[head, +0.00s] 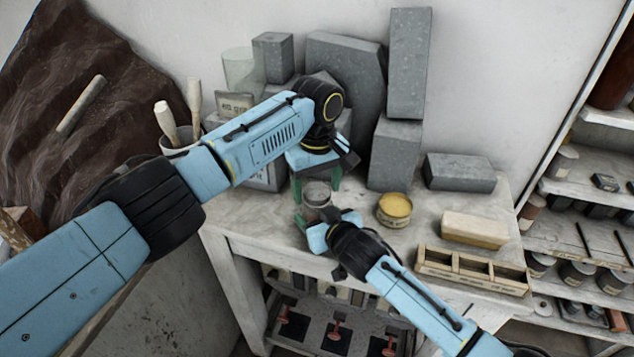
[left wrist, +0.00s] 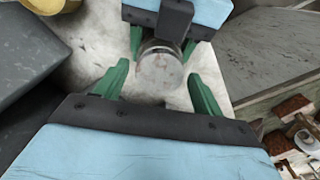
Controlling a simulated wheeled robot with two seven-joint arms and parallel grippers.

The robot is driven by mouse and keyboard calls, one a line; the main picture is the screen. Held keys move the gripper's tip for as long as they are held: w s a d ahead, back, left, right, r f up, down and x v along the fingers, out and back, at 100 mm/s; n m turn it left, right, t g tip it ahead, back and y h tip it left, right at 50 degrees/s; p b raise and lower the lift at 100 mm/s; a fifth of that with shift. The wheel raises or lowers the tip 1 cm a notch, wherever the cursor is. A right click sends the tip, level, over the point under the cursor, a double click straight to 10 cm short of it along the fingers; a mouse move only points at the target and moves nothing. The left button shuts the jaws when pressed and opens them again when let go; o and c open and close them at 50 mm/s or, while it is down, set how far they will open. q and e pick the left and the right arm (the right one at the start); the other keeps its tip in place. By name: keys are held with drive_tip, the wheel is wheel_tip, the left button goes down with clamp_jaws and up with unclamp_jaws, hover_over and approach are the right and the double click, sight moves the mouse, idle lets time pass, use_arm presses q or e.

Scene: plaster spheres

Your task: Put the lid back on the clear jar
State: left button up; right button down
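The clear jar (head: 317,197) stands upright near the table's front, grey and round from above. It also shows in the left wrist view (left wrist: 159,70). I cannot make out a separate lid; whether the disc on top is the lid or the jar's own mouth is unclear. My left gripper (head: 316,186) is above and behind the jar, its green fingers wide apart with nothing between the tips; they show in the left wrist view (left wrist: 158,90). My right gripper (head: 309,212) comes from the front, its fingers against both sides of the jar, partly hidden by its own body.
A yellow tin (head: 394,208) stands right of the jar. A beige block (head: 474,229) and a wooden compartment tray (head: 470,268) lie further right. Grey stone blocks (head: 393,150) crowd the back. A glass vessel (head: 243,68) and a cup of tools (head: 178,148) stand left.

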use_arm(q)
drive_tip(key=c, duration=0.9)
drive_tip(key=m, duration=0.5)
drive_tip(key=shift+c, duration=0.2)
drive_tip(key=m, duration=0.4)
drive_tip(key=shift+m, duration=0.4)
drive_tip(key=o, duration=1.1)
drive_tip(key=shift+r, duration=2.3)
